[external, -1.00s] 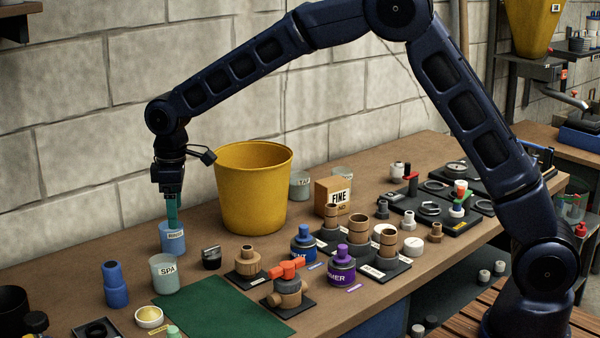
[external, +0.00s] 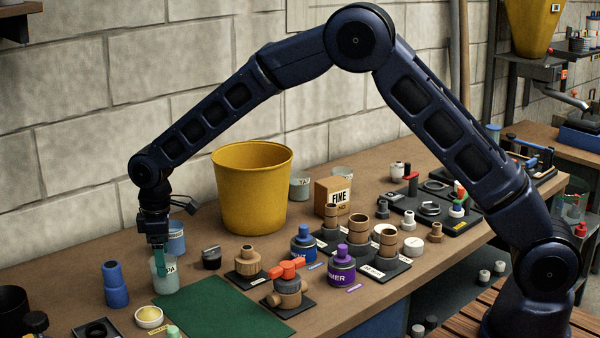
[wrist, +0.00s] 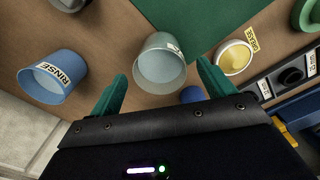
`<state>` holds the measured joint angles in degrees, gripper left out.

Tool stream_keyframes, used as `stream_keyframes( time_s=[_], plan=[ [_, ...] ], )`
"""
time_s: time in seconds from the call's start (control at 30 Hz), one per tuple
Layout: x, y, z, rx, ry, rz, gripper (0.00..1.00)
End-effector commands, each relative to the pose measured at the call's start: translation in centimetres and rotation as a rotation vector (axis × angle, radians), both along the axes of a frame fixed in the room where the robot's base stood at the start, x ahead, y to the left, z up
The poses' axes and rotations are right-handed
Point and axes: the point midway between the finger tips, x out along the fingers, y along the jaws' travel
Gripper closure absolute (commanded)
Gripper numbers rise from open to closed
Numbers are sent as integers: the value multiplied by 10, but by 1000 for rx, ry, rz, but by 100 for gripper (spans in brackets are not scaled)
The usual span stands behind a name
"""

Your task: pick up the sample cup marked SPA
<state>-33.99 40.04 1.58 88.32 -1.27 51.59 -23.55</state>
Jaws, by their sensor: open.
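The sample cup marked SPA (external: 168,279) is a pale, translucent grey-green cup standing upright on the workbench, left of the green mat. Its label is partly covered by my gripper in the external view. My gripper (external: 158,262) points down at the cup with its green fingers open. In the wrist view the SPA cup (wrist: 161,64) sits ahead of and between the two open fingers of my gripper (wrist: 160,85), its rim facing the camera. I cannot tell whether a finger touches it.
A blue cup marked RINSE (wrist: 52,77) stands close behind the SPA cup. A blue bottle (external: 115,286) is to its left, a dish of yellow material (external: 149,317) in front. A yellow bucket (external: 251,190) stands behind. The green mat (external: 225,312) is mostly bare.

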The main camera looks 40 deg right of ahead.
Motion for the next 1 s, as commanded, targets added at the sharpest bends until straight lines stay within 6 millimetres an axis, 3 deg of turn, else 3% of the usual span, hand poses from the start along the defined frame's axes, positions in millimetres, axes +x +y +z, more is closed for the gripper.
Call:
stream_keyframes(
  time_s=[0.3,0.57,0.87,1.0],
  plan=[
    [-1,0,-41,-2,1,0,18],
    [-1,0,-46,-1,1,0,18],
    [-1,0,-45,-1,1,0,72],
    [-1,0,-45,-1,-1,0,72]
  ],
)
